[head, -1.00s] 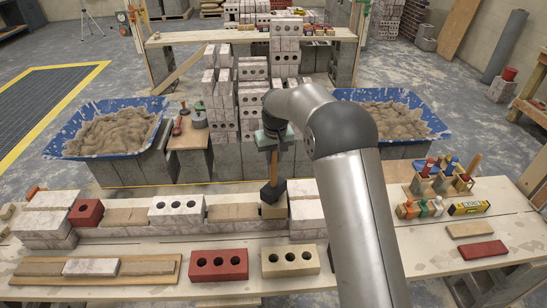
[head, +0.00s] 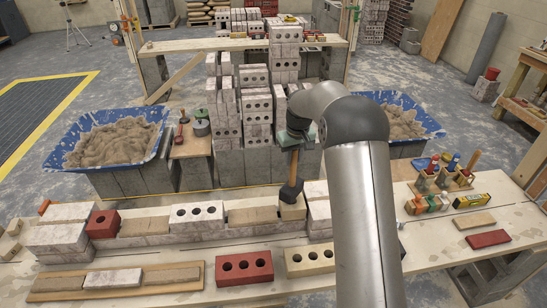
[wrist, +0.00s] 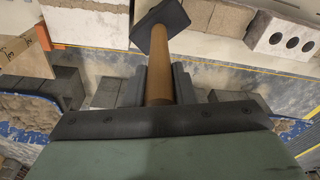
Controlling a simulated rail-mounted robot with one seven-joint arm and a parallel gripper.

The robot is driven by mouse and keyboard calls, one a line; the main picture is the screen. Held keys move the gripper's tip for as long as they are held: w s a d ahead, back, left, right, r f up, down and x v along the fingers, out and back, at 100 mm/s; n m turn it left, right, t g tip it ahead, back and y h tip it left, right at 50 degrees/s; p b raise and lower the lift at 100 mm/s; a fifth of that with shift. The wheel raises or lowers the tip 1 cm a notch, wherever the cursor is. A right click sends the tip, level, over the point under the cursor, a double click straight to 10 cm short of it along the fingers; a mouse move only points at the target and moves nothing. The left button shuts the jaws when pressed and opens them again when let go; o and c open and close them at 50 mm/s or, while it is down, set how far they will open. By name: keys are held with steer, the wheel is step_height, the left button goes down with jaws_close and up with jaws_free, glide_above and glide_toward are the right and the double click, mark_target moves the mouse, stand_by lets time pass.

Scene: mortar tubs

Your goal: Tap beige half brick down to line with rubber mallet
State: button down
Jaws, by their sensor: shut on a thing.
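The rubber mallet has a wooden handle (head: 293,165) and a black head (head: 291,192). My gripper (head: 291,137) is shut on the handle, which hangs down with the head lowest. In the wrist view my gripper (wrist: 158,88) holds the handle between its dark fingers, with the mallet head (wrist: 160,22) beyond. The beige half brick (head: 294,212) sits in the wall's top course, directly below the mallet head. Whether they touch I cannot tell. The head covers part of its top. A thin yellow line (wrist: 240,66) runs along the wall in the wrist view.
A mortar-topped stretch (head: 252,215) and a white holed brick (head: 196,213) lie left of the half brick; a pale block (head: 319,212) stands right. Red (head: 244,267) and cream (head: 309,260) holed bricks lie in front. Blue mortar tubs (head: 160,118) stand behind.

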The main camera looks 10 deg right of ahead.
mark_target(295, 164)
steer(key=shift+d, duration=0.3)
steer(key=shift+f, duration=0.1)
step_height(295, 164, down, 4)
steer(key=shift+r+b, duration=0.25)
steer(key=shift+b, duration=1)
step_height(295, 164, up, 4)
steer(key=p, duration=0.2)
steer(key=shift+r+p, duration=0.25)
steer(key=shift+p, duration=0.15)
steer(key=shift+f, duration=0.15)
